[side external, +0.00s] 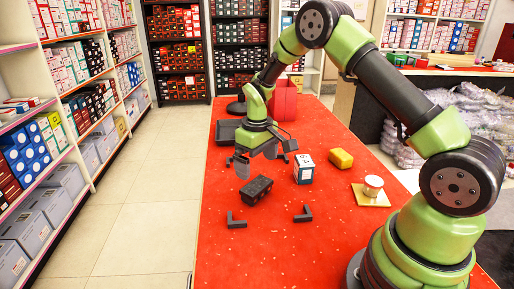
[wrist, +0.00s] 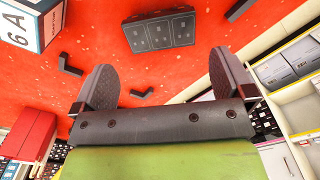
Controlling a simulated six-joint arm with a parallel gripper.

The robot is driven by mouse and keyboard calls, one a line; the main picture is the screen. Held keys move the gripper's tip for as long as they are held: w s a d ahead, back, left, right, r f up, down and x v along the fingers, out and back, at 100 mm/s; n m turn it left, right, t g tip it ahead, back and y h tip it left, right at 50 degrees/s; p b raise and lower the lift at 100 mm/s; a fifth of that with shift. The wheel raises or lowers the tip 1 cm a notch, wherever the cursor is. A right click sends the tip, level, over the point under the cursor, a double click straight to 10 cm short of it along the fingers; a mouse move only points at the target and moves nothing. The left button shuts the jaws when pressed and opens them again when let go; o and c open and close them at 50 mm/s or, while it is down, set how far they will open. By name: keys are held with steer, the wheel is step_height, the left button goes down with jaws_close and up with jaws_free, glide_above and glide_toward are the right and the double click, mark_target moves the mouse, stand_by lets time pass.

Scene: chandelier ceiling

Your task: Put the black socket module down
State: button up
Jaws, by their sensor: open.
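The black socket module (side external: 257,190) lies on the red tabletop, set at an angle, clear of my gripper. In the wrist view the black socket module (wrist: 160,32) shows its face of sockets, beyond the fingertips and roughly centred between them. My gripper (side external: 263,163) hangs above and behind the module in the side view. In the wrist view my gripper (wrist: 163,68) has its two dark fingers spread wide with nothing between them.
Two black L-shaped brackets (side external: 237,221) (side external: 303,214) lie in front of the module. A white-and-blue box (side external: 303,168), a yellow block (side external: 341,158) and a spool (side external: 373,182) on a yellow plate stand to the right. A dark tray (side external: 228,131) is behind.

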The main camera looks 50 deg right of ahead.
mark_target(257, 190)
steer(key=s+a+r+m+t, duration=0.1)
steer(key=s+a+r+t, duration=0.2)
steer(key=r, duration=0.6)
steer(key=s+a+r+m, duration=0.1)
steer(key=s+a+r, duration=0.3)
steer(key=r, duration=0.6)
steer(key=s+a+r+m+t+y, duration=0.1)
steer(key=s+t, duration=0.1)
steer(key=s, duration=0.5)
steer(key=s+a+r+m+t+y, duration=0.1)
steer(key=s+a+r+t, duration=0.1)
steer(key=s, duration=0.5)
steer(key=shift+s+a+r, duration=0.2)
steer(key=shift+s+a, duration=0.05)
steer(key=shift+s, duration=0.15)
